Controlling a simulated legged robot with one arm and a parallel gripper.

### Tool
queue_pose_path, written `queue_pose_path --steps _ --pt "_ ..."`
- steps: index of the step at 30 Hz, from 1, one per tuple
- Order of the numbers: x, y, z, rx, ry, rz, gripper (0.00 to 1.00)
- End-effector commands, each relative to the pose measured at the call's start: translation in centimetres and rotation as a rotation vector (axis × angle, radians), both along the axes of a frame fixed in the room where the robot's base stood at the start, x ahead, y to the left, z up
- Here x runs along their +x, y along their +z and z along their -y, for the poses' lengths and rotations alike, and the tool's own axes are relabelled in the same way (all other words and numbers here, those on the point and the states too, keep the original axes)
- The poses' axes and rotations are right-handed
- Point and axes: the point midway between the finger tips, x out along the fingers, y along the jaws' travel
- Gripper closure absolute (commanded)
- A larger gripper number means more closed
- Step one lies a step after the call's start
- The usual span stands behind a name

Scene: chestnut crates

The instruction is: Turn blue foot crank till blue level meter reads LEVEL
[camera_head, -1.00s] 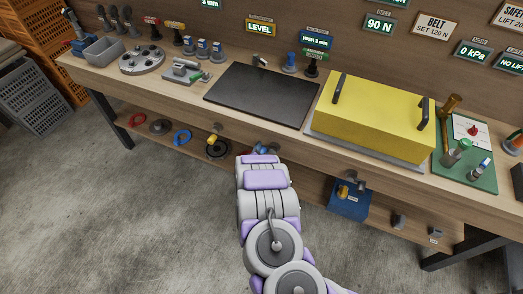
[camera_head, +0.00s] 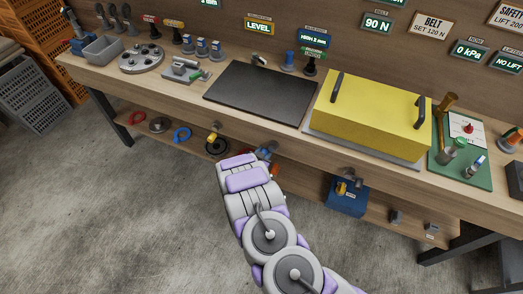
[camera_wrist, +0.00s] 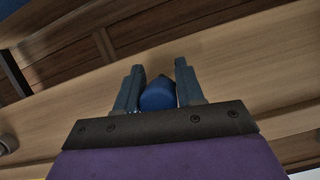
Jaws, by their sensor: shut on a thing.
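My gripper (camera_wrist: 159,70) is shut on the blue foot crank (camera_wrist: 158,95), whose rounded blue handle shows between the two fingers in the wrist view. In the head view a bit of blue (camera_head: 264,153) shows at the bench's front edge, just beyond my wrist; my arm hides most of the crank and the fingers. The blue level meter (camera_head: 312,37) on the back wall reads HIGH with a small mm figure, which looks like 2 mm. The yellow-labelled meter (camera_head: 259,27) to its left reads LEVEL.
A dark plate (camera_head: 258,94) and a large yellow block (camera_head: 368,116) with two black handles lie on the bench (camera_head: 200,103). A yellow foot crank (camera_head: 213,138) sits left of my wrist. The floor in front is clear.

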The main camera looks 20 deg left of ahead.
Motion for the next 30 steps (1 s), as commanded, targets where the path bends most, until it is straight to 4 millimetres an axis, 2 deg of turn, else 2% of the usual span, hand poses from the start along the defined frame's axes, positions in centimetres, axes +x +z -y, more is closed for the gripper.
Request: queue_pose_path --steps 1,15,30 --pt "0.4 0.5 -0.1 -0.036 -0.001 0.012 0.93" --pt "0.3 -0.8 1.4 -0.48 0.0 -0.024 0.93" --pt "0.1 -1.1 3.3 -0.96 0.002 -0.061 0.93"
